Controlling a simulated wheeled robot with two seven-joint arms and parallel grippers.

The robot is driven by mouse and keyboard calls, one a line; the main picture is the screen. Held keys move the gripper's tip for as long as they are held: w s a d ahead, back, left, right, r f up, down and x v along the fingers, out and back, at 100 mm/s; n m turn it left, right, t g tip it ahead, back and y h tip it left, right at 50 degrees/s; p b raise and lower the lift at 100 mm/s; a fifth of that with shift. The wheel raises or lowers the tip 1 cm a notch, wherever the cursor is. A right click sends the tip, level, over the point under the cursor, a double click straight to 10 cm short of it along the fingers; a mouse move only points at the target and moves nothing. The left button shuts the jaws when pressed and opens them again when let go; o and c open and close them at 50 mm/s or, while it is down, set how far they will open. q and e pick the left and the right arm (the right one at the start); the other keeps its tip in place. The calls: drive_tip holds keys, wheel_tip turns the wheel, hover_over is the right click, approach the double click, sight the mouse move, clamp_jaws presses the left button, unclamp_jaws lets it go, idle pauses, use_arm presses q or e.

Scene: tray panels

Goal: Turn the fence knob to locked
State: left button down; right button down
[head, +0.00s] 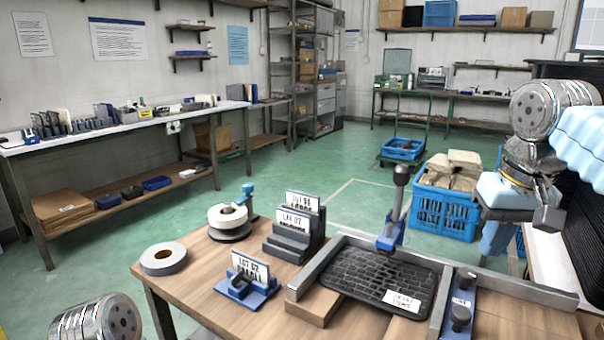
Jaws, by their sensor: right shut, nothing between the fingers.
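A dark tray (378,272) lies on the wooden table between grey fence rails (460,262). A blue panel (490,308) is fixed along the tray's right side. It carries a dark round knob (460,318) and a small white label whose text is too small to read surely. I cannot tell the knob's setting. My left gripper is out of view.
Left of the tray stand a label holder (247,280), a grey stepped sign stand (290,240), a tape roll (163,259) and a tape dispenser (229,222). A blue crate (440,217) of packages is on the floor behind. Bare wood lies at the table's front left.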

sight(465, 280)
drive_tip(key=shift+n, duration=0.4)
drive_tip(key=f+b, duration=0.6)
drive_tip(key=shift+s+d, duration=0.1)
drive_tip(key=shift+d, duration=0.15)
drive_tip(key=shift+f+b, duration=0.45)
